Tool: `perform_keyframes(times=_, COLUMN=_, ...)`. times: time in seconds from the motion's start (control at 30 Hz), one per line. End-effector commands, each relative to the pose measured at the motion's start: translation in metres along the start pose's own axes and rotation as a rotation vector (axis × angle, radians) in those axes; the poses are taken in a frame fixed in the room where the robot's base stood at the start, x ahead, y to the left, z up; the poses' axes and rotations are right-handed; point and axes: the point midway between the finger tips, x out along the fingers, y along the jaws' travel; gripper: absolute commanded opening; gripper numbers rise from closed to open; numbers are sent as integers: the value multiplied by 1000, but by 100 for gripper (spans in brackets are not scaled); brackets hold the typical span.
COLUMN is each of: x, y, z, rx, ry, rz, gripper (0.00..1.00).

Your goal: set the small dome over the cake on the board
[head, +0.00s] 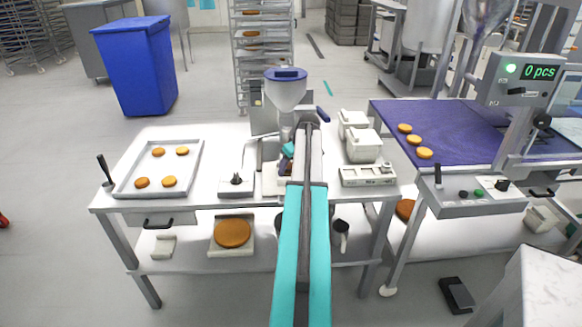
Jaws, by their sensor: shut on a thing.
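My arm reaches up the middle of the head view, and my gripper (285,165) is at its far end over the white table (218,160), in front of the hopper machine. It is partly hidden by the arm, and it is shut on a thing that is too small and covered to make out. I cannot pick out a small dome. A large brown round cake (232,233) lies on a pale square board (217,250) on the lower shelf. I cannot tell whether another cake or board is behind my arm.
A tray (190,189) with several small rounds is at the table's left. A hopper machine (286,92) stands at the back. White tubs (364,147) and a low box (368,176) are right of my arm. A purple conveyor (455,125) with 3 rounds stands further right.

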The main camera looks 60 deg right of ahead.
Motion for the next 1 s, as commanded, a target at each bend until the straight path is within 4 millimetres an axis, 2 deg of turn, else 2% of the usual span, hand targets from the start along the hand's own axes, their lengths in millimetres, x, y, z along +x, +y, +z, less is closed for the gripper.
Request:
perform_keyframes(times=0.9, x=5, y=0, z=2, rx=0, ry=0, rz=0, gripper=42)
perform_keyframes(times=0.93, x=4, y=0, z=2, rx=0, ry=0, rz=0, gripper=65)
perform_keyframes(times=1.0, x=4, y=0, z=2, rx=0, ry=0, rz=0, gripper=77)
